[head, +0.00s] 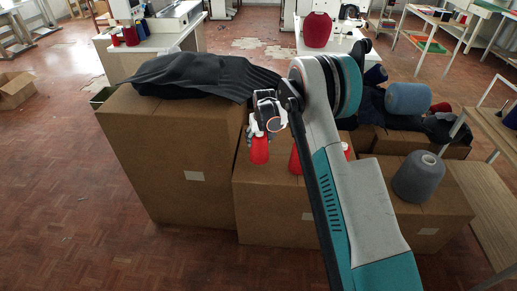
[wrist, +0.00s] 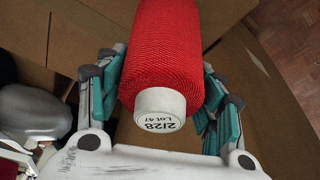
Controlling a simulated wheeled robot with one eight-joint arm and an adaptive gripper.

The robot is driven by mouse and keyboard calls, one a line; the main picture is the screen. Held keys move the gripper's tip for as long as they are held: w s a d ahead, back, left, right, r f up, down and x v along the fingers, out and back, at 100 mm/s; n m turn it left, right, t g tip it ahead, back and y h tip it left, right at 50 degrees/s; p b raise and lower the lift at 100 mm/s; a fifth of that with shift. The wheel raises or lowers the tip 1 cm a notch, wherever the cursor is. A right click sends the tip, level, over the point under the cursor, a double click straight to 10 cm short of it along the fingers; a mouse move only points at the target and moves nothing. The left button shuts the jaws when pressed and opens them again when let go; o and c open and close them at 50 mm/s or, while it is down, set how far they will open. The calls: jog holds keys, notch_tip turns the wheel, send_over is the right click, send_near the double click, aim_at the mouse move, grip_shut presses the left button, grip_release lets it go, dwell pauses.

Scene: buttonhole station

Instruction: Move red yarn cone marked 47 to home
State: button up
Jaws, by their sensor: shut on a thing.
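My gripper (head: 262,133) is shut on a red yarn cone (head: 259,152). In the wrist view the cone (wrist: 168,45) lies between the teal-padded fingers, and its pale tip reads "2/28 LOT 47". In the head view it is over the lower cardboard box (head: 272,212), just right of the tall box. I cannot tell whether its base touches the box top. A second red cone (head: 294,161) is just to its right, partly hidden by my arm. No place marked home can be made out.
A tall cardboard box (head: 170,160) with dark cloth (head: 200,76) draped on top stands to the left. A grey-blue cone (head: 418,177) stands on a box at right, near wooden shelving (head: 485,200). A big red cone (head: 317,30) stands on a back table. The left floor is mostly open.

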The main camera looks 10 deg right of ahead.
jog(key=shift+f+b, duration=0.7)
jog(key=shift+f, duration=1.55)
jog(key=shift+f, duration=0.1)
jog(key=o, duration=1.3)
